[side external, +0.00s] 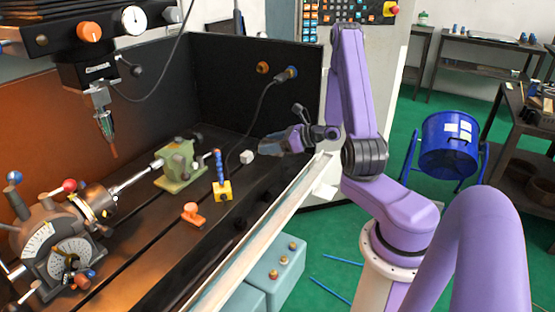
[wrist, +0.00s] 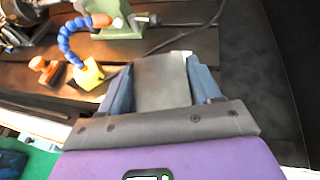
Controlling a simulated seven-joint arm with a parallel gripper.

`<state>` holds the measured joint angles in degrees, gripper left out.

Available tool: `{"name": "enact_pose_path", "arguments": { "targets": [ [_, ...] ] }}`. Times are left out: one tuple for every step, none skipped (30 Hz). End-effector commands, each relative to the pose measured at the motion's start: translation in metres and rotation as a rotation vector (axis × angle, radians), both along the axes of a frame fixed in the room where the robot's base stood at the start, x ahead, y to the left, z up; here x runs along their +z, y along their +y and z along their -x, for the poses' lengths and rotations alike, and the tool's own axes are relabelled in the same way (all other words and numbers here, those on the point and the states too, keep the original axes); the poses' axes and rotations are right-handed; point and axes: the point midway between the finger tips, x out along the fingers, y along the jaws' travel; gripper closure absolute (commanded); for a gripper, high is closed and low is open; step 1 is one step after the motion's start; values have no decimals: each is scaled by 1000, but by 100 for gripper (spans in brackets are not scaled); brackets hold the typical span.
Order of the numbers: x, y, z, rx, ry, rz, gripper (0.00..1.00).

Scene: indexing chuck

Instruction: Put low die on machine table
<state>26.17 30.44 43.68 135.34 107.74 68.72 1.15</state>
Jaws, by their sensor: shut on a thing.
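A plain pale grey block, which I take for the low die (wrist: 163,82), sits between the two blue fingers of my gripper (wrist: 162,85) in the wrist view. The gripper is shut on it, and its far end shows about level with the fingertips. In the side view my gripper (side external: 272,144) reaches left over the front edge of the machine. A small whitish block (side external: 247,157) shows just beyond its fingertips, seemingly the die's end. The dark slotted machine table (side external: 150,225) lies below and to the left. I cannot tell whether the die touches it.
A yellow block with a blue hose (side external: 222,190) and an orange piece (side external: 193,214) stand left of my gripper. A green tailstock (side external: 180,165) and the indexing chuck (side external: 75,235) are farther left. A black cable hangs close by. Dark walls close the back.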

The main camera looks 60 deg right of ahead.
Motion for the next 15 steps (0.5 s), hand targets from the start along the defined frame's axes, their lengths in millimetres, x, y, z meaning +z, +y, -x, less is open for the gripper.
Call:
{"name": "enact_pose_path", "arguments": {
  "targets": [
    [-2, -15, 5, -44, 0, 0, 100],
    [-3, -23, 8, -67, 2, -1, 100],
    [-5, -33, 11, -96, 6, 0, 100],
    [-6, -39, 14, -117, 7, 1, 100],
    [-8, -45, 17, -135, 9, 2, 100],
    [-9, -53, 20, -160, 11, 3, 100],
    [-10, -58, 22, -174, 13, 4, 100],
    [-11, -62, 24, -190, 15, 4, 100],
    [-12, -67, 27, -204, 17, 5, 100],
    [-13, -70, 29, -215, 18, 5, 100],
    [-13, -73, 30, -226, 19, 5, 100],
    [-14, -76, 32, -235, 21, 6, 100],
    [-14, -78, 33, -240, 21, 6, 100],
    [-15, -79, 33, -244, 22, 6, 100],
    [-15, -80, 34, -248, 23, 7, 100]
  ]
}}
